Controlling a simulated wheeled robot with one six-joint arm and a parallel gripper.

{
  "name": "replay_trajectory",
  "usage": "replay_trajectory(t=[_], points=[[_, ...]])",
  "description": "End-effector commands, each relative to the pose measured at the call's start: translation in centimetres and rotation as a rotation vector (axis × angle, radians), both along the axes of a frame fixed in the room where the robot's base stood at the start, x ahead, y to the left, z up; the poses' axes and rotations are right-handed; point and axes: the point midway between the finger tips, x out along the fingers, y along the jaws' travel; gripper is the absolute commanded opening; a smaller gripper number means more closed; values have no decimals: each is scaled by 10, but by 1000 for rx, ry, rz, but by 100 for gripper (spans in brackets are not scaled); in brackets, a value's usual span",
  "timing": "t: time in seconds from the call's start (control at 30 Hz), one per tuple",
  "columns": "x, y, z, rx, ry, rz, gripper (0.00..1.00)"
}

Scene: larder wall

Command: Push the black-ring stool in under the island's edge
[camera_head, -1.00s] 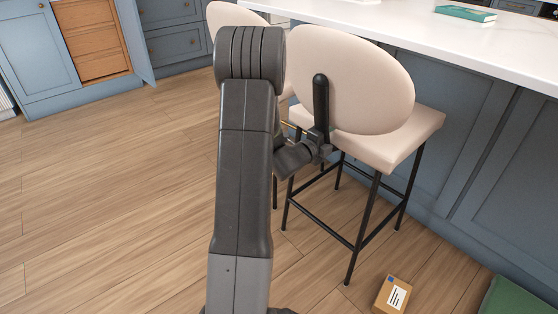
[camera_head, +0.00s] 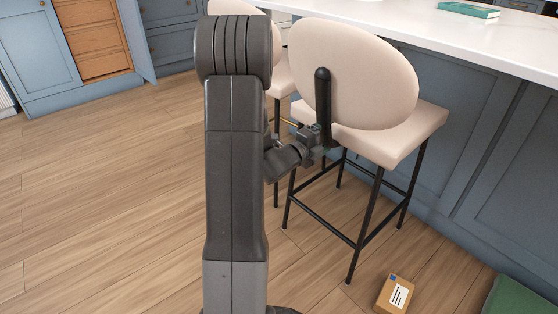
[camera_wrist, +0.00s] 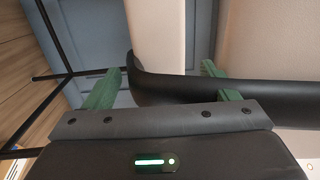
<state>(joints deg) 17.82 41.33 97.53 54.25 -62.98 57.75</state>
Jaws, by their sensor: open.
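The black-ring stool (camera_head: 398,140) stands upright on black legs, with a cream seat and round back. A black footrest ring (camera_head: 322,212) joins its legs. Its seat's far side is close to the island's edge (camera_head: 470,35); the exact overlap is hard to tell. My gripper (camera_head: 318,143) is at the lower end of the black post on the backrest's rear. In the wrist view my gripper's green fingers (camera_wrist: 160,84) are spread apart, with the black post (camera_wrist: 190,90) curving across by the right finger. I cannot tell whether they touch. My arm hides part of the scene to the left.
A second cream stool (camera_head: 280,75) stands just left, partly behind my arm. A small cardboard box (camera_head: 393,293) lies on the floor near the front leg, and a green object (camera_head: 515,298) lies to its right. Floor at left is clear. A teal book (camera_head: 468,10) lies on the island.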

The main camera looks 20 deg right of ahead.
Motion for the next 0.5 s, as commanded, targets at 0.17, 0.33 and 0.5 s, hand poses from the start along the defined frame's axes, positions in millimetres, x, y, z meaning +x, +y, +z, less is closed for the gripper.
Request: replay_trajectory(t=[0.17,0.33,0.5], points=[[-12,26,-2,0,0,3,80],[-23,48,-2,1,-2,2,80],[-31,65,0,1,0,1,80]])
